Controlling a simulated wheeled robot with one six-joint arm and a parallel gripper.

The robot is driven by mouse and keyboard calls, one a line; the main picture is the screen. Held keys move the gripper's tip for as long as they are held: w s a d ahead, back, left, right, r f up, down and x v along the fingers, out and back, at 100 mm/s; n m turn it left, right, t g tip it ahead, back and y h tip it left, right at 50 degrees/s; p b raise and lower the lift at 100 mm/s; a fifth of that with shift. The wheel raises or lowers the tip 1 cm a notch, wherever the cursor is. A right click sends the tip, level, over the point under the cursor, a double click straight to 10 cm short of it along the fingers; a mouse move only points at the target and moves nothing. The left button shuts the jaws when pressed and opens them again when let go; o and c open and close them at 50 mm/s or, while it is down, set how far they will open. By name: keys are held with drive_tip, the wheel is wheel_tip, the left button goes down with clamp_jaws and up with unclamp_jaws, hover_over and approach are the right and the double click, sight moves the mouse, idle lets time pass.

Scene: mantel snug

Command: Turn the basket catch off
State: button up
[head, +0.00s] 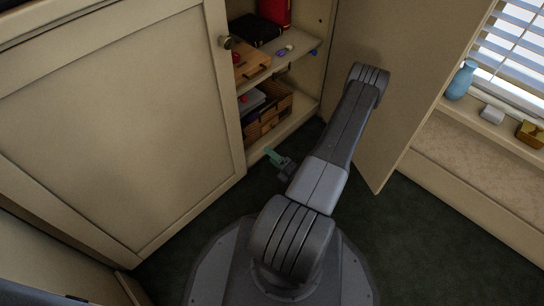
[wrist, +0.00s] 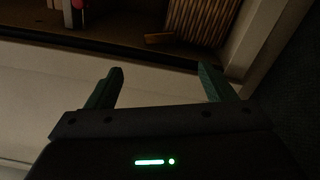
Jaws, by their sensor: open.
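A brown slatted basket (head: 275,104) stands on the lower shelf of the open cupboard. In the wrist view the slatted basket (wrist: 200,20) is at the top right, partly cut off. A small wooden piece (wrist: 158,38) juts out at its lower left; I cannot tell whether it is the catch or how it is set. My gripper (head: 272,157) is low in front of the cupboard, below and apart from the basket. In the wrist view my gripper (wrist: 161,72) has its two green fingers wide apart with nothing between them.
The lower shelf edge (wrist: 150,62) crosses just beyond my fingers. An open cupboard door (head: 375,100) stands right of my arm. A closed door (head: 110,130) is at left. A red item (wrist: 78,4) shows at the top left. Dark floor (head: 440,230) is clear at right.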

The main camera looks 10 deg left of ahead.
drive_tip(key=p, duration=0.4)
drive_tip(key=shift+d+r, duration=0.1)
drive_tip(key=shift+r, duration=0.15)
drive_tip(key=b, duration=0.4)
approach(244, 134)
drive_tip(key=x, duration=0.8)
drive_tip(key=shift+f, duration=0.15)
